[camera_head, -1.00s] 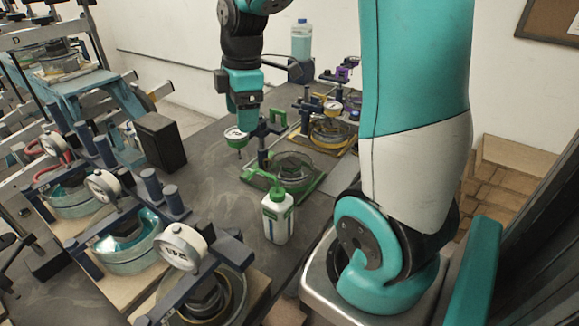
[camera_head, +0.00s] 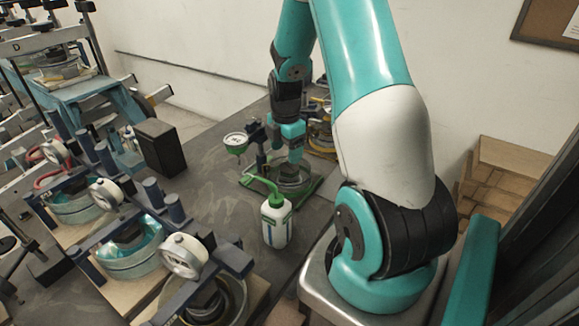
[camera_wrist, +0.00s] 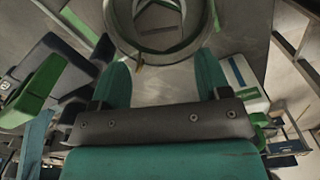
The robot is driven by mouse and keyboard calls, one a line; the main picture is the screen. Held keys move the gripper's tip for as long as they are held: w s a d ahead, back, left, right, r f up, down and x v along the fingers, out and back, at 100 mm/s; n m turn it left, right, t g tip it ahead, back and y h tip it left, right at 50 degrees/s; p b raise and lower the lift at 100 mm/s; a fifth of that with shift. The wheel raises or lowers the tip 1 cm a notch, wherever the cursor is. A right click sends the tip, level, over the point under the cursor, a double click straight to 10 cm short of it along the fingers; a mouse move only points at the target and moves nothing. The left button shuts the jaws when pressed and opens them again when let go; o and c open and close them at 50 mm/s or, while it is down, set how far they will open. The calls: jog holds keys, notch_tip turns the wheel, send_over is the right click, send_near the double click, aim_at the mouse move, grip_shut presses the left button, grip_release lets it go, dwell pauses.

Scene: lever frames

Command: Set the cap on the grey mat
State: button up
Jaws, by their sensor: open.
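My gripper (camera_head: 294,156) points down over the round clear cell (camera_head: 291,184) on the green-edged tray. In the wrist view its two teal fingers (camera_wrist: 162,85) are apart with nothing between them. The cell's ring (camera_wrist: 113,25) shows beyond the fingertips, with a grey round piece (camera_wrist: 160,22) inside, which looks like the cap. In the head view the gripper largely hides that piece. A lighter grey patch (camera_head: 322,164), which may be the grey mat, shows partly between the green tray and my arm.
A white bottle with a green top (camera_head: 276,221) stands just in front of the cell. A black box (camera_head: 160,147) and several blue lever frames with dials (camera_head: 184,256) are at left. Bench between is clear.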

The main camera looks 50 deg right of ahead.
aim_at(289, 167)
jog(key=shift+s+d+f+p, duration=0.15)
jog(key=shift+f+p, duration=0.2)
jog(key=shift+f, duration=0.6)
jog(key=shift+w+d+f+p, duration=0.1)
jog(key=shift+f+p, duration=0.25)
jog(key=shift+f, duration=0.6)
jog(key=shift+s+d+f+p, duration=0.15)
jog(key=shift+f+p, duration=0.2)
jog(key=shift+f, duration=0.6)
jog(key=c, duration=1)
jog(key=shift+o, duration=0.2)
